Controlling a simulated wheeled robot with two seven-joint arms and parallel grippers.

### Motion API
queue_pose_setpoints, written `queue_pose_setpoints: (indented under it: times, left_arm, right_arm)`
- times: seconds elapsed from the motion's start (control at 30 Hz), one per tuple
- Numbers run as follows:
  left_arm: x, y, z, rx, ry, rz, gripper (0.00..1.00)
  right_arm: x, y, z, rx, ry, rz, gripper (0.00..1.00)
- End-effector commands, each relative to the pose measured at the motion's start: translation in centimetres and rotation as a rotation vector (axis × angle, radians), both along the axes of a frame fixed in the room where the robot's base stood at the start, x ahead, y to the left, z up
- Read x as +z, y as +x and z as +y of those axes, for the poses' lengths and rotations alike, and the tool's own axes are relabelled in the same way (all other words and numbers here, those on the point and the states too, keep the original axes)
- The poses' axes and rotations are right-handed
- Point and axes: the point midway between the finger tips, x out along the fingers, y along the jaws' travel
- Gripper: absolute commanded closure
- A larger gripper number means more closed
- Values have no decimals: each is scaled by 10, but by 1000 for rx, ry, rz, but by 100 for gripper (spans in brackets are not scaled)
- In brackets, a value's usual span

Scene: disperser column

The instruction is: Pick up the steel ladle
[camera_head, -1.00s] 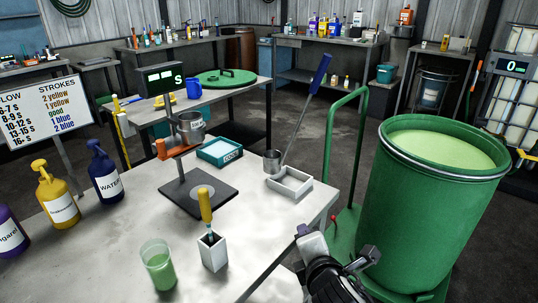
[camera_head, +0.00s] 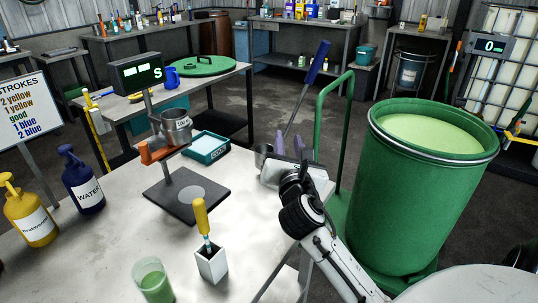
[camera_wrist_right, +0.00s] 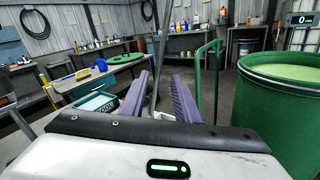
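The steel ladle stands tilted in a small white tray at the table's far right corner. Its steel cup (camera_head: 262,153) shows left of my right gripper, and its blue handle (camera_head: 318,62) leans up and right. My right gripper (camera_head: 291,142) is over the tray with its purple fingers pointing away, partly hiding the tray and the lower ladle. In the right wrist view the fingers (camera_wrist_right: 163,82) are apart, and the thin ladle shaft (camera_wrist_right: 160,45) appears in line with the gap. I cannot tell whether it is between them in depth. My left gripper is out of view.
A green drum (camera_head: 415,195) on a green trolley (camera_head: 321,130) stands close right of my right arm. A scale-like stand (camera_head: 187,195) with a steel cup, a teal tray (camera_head: 208,148), a white brush holder (camera_head: 211,264) and a green beaker (camera_head: 153,281) share the table.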

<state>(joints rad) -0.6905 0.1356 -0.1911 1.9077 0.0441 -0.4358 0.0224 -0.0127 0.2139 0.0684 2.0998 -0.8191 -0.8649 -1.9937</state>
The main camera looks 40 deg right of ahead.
Motion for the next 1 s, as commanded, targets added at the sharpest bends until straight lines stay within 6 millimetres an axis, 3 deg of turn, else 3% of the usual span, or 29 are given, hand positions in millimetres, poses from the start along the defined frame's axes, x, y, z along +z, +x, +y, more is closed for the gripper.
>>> queue_pose_setpoints:
  times: [0.2, 0.53, 0.7, 1.0]
  left_arm:
    - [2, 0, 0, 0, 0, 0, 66]
    - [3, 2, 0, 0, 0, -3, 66]
    - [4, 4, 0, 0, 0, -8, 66]
    - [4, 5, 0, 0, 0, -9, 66]
  right_arm:
    - [2, 28, -18, -2, 1, -1, 71]
    - [1, 35, -23, 1, 2, 1, 71]
    - [1, 34, -23, 1, 2, 1, 98]
    - [1, 34, -22, 0, 2, 1, 100]
